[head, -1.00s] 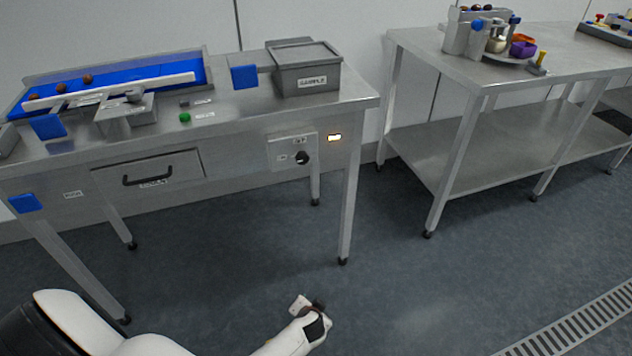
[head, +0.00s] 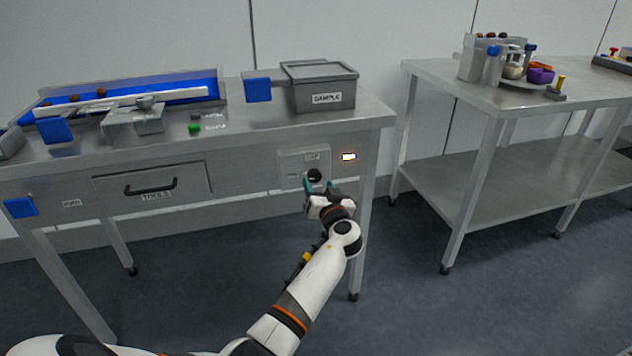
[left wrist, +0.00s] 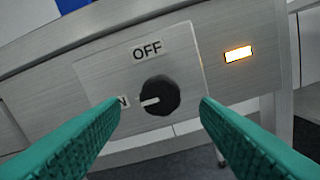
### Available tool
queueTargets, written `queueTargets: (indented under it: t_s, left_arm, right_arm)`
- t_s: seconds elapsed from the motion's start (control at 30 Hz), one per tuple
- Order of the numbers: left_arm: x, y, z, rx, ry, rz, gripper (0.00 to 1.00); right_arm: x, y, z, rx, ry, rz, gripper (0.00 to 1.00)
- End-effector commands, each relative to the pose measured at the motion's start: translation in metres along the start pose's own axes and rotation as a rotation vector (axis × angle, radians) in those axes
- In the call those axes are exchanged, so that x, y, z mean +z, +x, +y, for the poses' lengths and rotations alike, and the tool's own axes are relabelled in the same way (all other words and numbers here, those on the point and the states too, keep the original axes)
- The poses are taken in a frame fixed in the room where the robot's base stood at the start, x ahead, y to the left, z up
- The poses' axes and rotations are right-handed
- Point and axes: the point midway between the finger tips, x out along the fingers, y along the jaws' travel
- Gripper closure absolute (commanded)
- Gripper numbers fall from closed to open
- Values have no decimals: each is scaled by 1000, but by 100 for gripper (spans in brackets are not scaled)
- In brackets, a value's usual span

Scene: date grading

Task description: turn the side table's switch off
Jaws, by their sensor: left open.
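The side table's switch is a round black knob (left wrist: 160,96) on a metal plate (left wrist: 110,72) on the table's front. It also shows in the head view (head: 315,175). Its white mark points left, toward a label partly hidden by a finger, of which an "N" shows. The "OFF" label is above the knob. The lamp (left wrist: 238,54) beside the plate glows orange-white. My left gripper (head: 322,190) is open in front of the knob; in the left wrist view its green fingers (left wrist: 160,120) stand on either side, apart from the knob. My right gripper is not in view.
The side table (head: 250,135) carries a grey SAMPLE box (head: 325,92), a blue sloped tray and a green button (head: 194,128). A drawer handle (head: 150,187) juts out left of the switch. Another steel table (head: 440,85) stands at the right, with open floor in front.

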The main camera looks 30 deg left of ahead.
Motion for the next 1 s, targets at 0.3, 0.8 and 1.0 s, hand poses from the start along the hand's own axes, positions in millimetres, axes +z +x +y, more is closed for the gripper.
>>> queueTargets:
  t_s: [0.3,0.8,1.0]
  left_arm:
    - [-1,34,0,-1,0,1,44]
    - [-1,36,0,-1,0,1,76]
    - [-1,36,0,-1,3,1,88]
  right_arm:
    - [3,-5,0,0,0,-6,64]
    - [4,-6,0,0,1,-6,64]
    - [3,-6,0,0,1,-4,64]
